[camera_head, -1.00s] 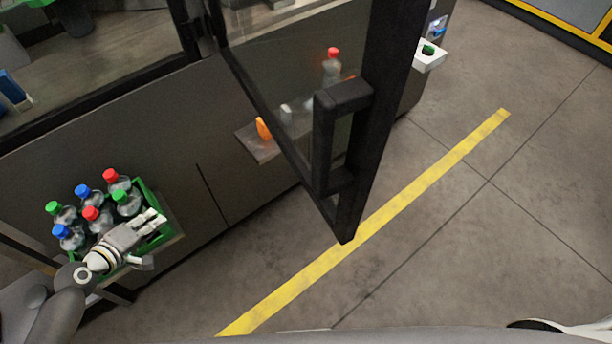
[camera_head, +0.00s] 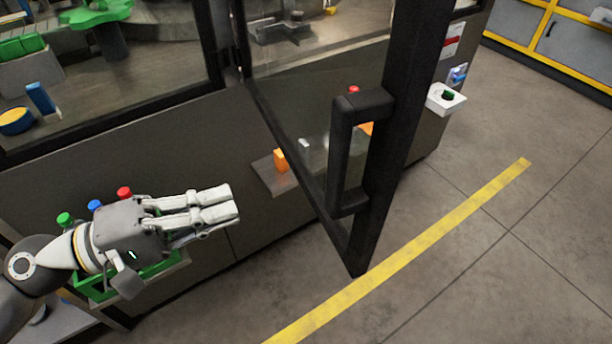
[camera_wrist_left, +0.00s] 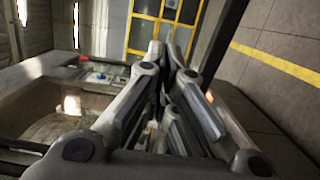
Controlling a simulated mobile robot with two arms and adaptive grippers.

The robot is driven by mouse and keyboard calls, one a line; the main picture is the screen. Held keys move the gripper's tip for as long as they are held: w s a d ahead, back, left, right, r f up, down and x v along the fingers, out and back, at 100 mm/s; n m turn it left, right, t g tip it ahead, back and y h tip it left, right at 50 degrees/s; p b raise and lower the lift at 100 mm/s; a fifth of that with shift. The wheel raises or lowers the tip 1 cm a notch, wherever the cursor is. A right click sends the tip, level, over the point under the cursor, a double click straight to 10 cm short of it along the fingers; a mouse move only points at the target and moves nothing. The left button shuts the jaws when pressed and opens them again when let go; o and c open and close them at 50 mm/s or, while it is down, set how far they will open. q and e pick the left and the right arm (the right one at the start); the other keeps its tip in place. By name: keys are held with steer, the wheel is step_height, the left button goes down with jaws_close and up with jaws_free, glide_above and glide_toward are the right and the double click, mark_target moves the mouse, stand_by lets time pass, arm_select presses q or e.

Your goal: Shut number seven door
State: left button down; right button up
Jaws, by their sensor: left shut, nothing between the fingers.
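A glass door with a thick black frame (camera_head: 402,130) stands swung open in the head view, out from the dark machine front. No number shows on it. Its black pull handle (camera_head: 341,150) is on the frame post, facing left. My left gripper (camera_head: 236,203) is shut and empty, left of the door and apart from the handle. In the left wrist view the fingers (camera_wrist_left: 165,55) are together, and a dark post stands to their right. My right gripper is not in view.
A small shelf (camera_head: 268,178) holds an orange item (camera_head: 280,161). Floor with a yellow line (camera_head: 440,230) is clear.

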arm_select(q)
steer(key=d, duration=0.1)
steer(key=p, duration=0.8)
glide_toward(323, 173)
steer(key=x, duration=0.5)
steer(key=shift+w+d+r, duration=0.1)
steer(key=shift+d+r, duration=0.15)
steer(key=shift+r, duration=0.05)
steer(key=shift+w+d+f+p, duration=0.15)
steer(key=shift+w+d+p, duration=0.1)
steer(key=shift+d, duration=0.15)
steer(key=shift+w+d+f+p, duration=0.15)
steer(key=shift+d+p, duration=0.1)
steer(key=shift+d, duration=0.15)
